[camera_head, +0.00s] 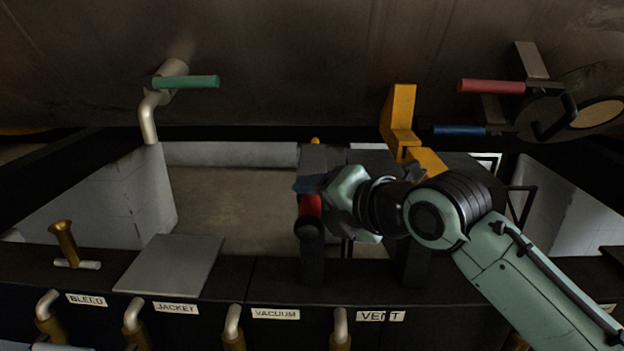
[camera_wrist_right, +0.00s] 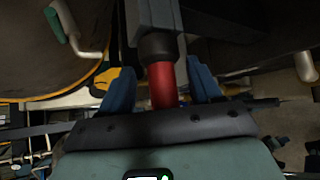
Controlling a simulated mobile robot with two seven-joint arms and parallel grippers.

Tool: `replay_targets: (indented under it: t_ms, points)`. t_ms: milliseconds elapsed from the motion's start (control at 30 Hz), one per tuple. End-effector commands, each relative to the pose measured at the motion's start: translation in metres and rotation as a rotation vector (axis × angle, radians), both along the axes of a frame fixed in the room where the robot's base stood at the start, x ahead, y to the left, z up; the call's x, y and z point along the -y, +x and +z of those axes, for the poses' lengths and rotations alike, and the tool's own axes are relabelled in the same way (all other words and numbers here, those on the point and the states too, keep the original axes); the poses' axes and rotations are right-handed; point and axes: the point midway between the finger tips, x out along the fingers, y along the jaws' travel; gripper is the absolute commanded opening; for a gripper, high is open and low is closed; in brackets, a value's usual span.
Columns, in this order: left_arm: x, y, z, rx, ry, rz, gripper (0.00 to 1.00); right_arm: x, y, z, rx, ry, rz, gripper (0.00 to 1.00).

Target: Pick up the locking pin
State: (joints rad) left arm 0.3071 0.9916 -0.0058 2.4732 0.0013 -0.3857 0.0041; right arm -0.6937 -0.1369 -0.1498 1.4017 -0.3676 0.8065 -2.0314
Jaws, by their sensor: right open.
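A red cylindrical grip with a black collar (camera_head: 310,207), which may be the locking pin, sits at the dark block in the middle of the head view. In the right wrist view the red grip (camera_wrist_right: 162,86) stands between the two blue fingers of my right gripper (camera_wrist_right: 160,72), its black collar meeting a grey block. My right gripper also shows in the head view (camera_head: 307,185), reaching in from the right. It is open around the red grip, with a gap visible on the right side. The pin's far end is hidden. My left gripper is not in view.
A yellow bracket (camera_head: 399,115) rises just behind my right wrist. Green (camera_head: 187,82), red (camera_head: 490,86) and blue (camera_head: 459,130) handles project above. Labelled valves line the front.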

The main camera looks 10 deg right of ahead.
Motion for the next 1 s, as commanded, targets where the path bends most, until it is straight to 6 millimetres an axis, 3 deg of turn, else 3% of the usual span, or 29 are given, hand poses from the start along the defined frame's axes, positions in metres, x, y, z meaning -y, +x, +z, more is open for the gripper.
replay_targets:
  t_ms: [333,500,533,1000]
  points:
    - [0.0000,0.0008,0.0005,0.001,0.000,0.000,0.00,-0.0033,0.0070,-0.0046,-0.001,0.000,0.000,0.60]
    - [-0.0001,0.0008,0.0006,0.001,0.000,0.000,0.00,-0.0032,0.0069,-0.0045,-0.001,0.000,0.000,0.05]
    - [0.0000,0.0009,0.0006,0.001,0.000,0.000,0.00,-0.0032,0.0069,-0.0045,-0.001,0.000,0.000,0.00]
    - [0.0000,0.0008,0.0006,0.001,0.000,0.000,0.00,-0.0029,0.0070,-0.0049,-0.002,-0.001,0.000,0.00]
